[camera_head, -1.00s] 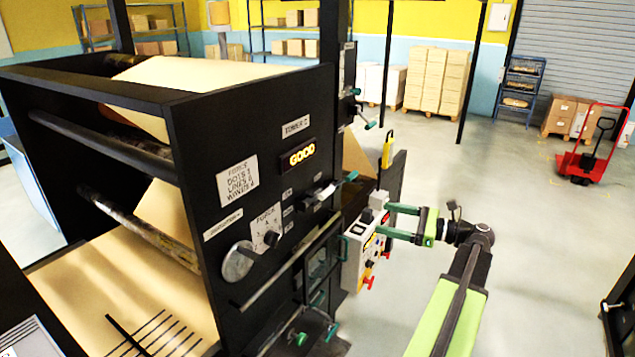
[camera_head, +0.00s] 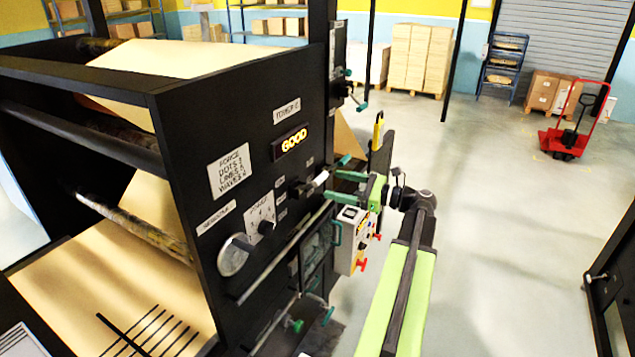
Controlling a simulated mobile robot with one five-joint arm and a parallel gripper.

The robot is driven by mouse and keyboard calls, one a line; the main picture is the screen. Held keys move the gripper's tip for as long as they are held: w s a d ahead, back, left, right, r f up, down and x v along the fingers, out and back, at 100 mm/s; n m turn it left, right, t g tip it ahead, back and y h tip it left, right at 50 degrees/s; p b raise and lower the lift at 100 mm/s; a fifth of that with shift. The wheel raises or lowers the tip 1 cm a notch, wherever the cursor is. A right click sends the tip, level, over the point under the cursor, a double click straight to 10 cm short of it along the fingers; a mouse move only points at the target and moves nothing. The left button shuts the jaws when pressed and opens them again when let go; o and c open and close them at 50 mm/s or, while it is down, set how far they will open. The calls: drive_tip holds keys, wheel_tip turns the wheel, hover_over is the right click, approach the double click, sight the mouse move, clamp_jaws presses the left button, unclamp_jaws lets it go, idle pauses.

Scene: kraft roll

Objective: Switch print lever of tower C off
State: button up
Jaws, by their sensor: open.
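Tower C is the black machine at left, with its label (camera_head: 287,111) and a lit "GOOD" display (camera_head: 294,141). A lever (camera_head: 304,188) with a green-tipped handle (camera_head: 343,161) sticks out to the right from the panel below the display. It appears to be the print lever, but the small tags beside it are unreadable. My gripper (camera_head: 330,184) is open, its two green fingers pointing left at the panel. The fingertips are just below and beside the green handle in the picture. I cannot tell whether they touch the lever.
A force dial (camera_head: 261,226) and a round metal knob (camera_head: 234,255) sit lower on the panel. A control box (camera_head: 352,240) with red knobs stands below my gripper. Another green-handled lever (camera_head: 361,105) is farther back.

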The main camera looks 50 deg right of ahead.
sight(318, 181)
drive_tip(key=x, duration=0.6)
drive_tip(key=shift+w, duration=0.4)
